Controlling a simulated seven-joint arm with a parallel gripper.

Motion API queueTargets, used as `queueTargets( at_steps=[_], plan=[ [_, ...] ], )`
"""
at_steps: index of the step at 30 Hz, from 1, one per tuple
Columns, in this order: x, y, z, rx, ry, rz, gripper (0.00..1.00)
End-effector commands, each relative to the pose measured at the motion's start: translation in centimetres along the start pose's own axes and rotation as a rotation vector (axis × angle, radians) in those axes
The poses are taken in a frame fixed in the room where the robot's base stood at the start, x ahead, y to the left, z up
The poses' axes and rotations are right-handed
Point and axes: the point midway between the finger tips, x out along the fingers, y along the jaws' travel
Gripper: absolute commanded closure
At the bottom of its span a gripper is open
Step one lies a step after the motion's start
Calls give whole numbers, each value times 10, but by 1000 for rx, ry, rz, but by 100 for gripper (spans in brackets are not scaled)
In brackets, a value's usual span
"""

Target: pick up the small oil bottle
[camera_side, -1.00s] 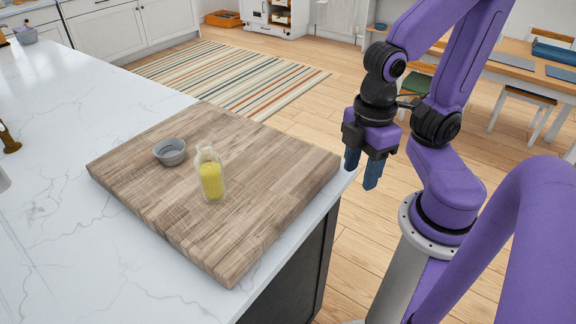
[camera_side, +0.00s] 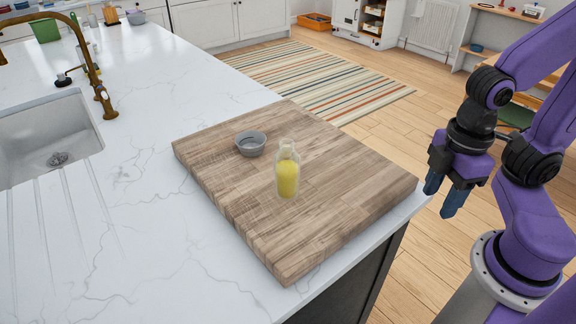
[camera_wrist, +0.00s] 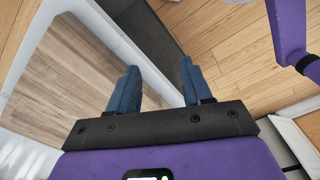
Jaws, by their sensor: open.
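The small oil bottle (camera_side: 287,172) is clear glass with yellow oil in its lower part. It stands upright on the wooden cutting board (camera_side: 330,200). My gripper (camera_side: 445,203) is open and empty, to the right of the board and beyond the counter's edge, well apart from the bottle. In the wrist view its two blue fingers (camera_wrist: 158,88) are spread with nothing between them. The board also shows at the left of the wrist view (camera_wrist: 65,85). The bottle is not visible in the wrist view.
A small grey bowl (camera_side: 250,144) sits on the board behind and left of the bottle. The white marble counter (camera_side: 130,200) is clear around the board's left side. A sink (camera_side: 45,140) with a brass faucet (camera_side: 92,70) is at the far left.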

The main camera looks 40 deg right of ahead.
Motion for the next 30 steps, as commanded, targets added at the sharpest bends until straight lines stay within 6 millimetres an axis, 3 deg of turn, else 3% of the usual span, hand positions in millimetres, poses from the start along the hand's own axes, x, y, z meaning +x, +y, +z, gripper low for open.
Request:
queueTargets(
  at_steps=[10,13,14,24,30],
  plan=[
    [0,0,0,0,0,0,51],
    [0,0,0,0,0,0,18],
    [0,0,0,0,0,0,15],
    [2,2,-1,-23,-16,11,15],
    [14,18,-10,-234,-141,118,15]
  ],
)
